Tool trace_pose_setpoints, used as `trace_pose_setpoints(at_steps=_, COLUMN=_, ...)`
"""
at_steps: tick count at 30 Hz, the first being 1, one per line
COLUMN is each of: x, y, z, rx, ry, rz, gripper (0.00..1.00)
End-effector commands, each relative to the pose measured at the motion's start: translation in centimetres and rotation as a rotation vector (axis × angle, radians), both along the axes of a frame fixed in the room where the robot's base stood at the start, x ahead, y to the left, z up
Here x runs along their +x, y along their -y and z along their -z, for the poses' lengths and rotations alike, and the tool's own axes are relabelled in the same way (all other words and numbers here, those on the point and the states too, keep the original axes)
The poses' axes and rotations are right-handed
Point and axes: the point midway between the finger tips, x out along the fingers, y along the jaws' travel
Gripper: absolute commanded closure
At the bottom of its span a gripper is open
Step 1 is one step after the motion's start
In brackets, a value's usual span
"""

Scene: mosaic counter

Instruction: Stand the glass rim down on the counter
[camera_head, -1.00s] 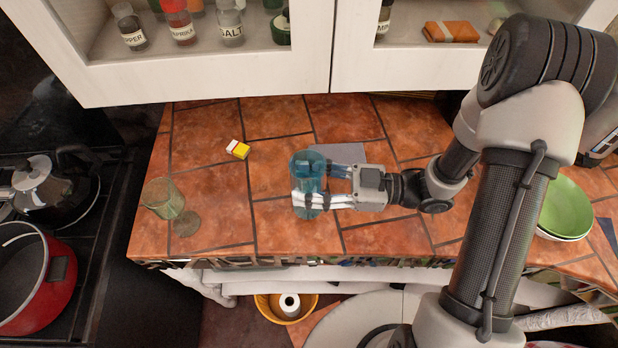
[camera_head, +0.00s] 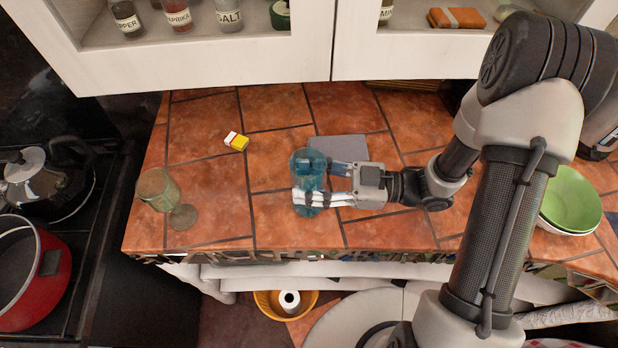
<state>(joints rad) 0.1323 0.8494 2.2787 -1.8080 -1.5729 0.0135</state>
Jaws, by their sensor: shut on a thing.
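The blue, see-through glass (camera_head: 307,164) is upright over the middle of the tiled counter (camera_head: 210,209). My gripper (camera_head: 310,184) comes in from the right and is shut on the glass, with its fingers around the sides. I cannot tell whether the base of the glass touches the counter. I also cannot tell for sure which end is the rim, though the upper end looks open.
A greenish stemmed glass (camera_head: 158,190) stands at the left of the counter. A small yellow and white box (camera_head: 236,141) lies farther back. A grey sheet (camera_head: 340,148) lies behind my gripper. Green bowls (camera_head: 570,200) stand at the right. Cabinets (camera_head: 210,62) overhang the back.

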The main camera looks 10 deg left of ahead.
Motion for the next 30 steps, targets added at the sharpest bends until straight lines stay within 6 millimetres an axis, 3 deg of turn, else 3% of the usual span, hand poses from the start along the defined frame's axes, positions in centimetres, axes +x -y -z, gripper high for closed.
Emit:
trace_pose_setpoints(at_steps=7, x=0.01, y=0.0, z=0.55, rx=0.0, ry=0.0, rz=0.0, gripper=0.84)
trace_pose_setpoints(at_steps=8, x=0.01, y=0.0, z=0.49, rx=0.0, ry=0.0, rz=0.0, gripper=0.54)
trace_pose_setpoints(at_steps=17, x=0.01, y=0.0, z=0.47, rx=0.0, ry=0.0, rz=0.0, gripper=0.34)
trace_pose_setpoints(at_steps=30, x=0.13, y=0.7, z=0.49, rx=0.0, ry=0.001, rz=0.001, gripper=0.32)
